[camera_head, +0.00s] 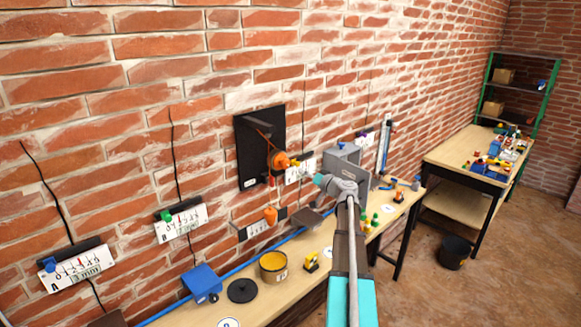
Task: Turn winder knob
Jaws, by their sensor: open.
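A black panel (246,165) is mounted on the brick wall left of my arm. An orange round part (279,160) with a small knob sticking out to its right sits on the panel's right side; it looks like the winder. An orange weight-like piece (270,215) hangs below the panel. My arm rises from the bottom of the picture, and its grey wrist with a teal cap ends right of and below the orange part, apart from it in the picture. My gripper's fingers cannot be made out; they seem hidden by the wrist.
A long wooden bench (305,252) runs along the wall below, with a yellow-filled tin (273,267), a blue box (202,283), a black disc (242,291) and a grey box (345,163). Gauge plates hang left. A second table, green shelf (545,95) and black bucket (454,252) stand right.

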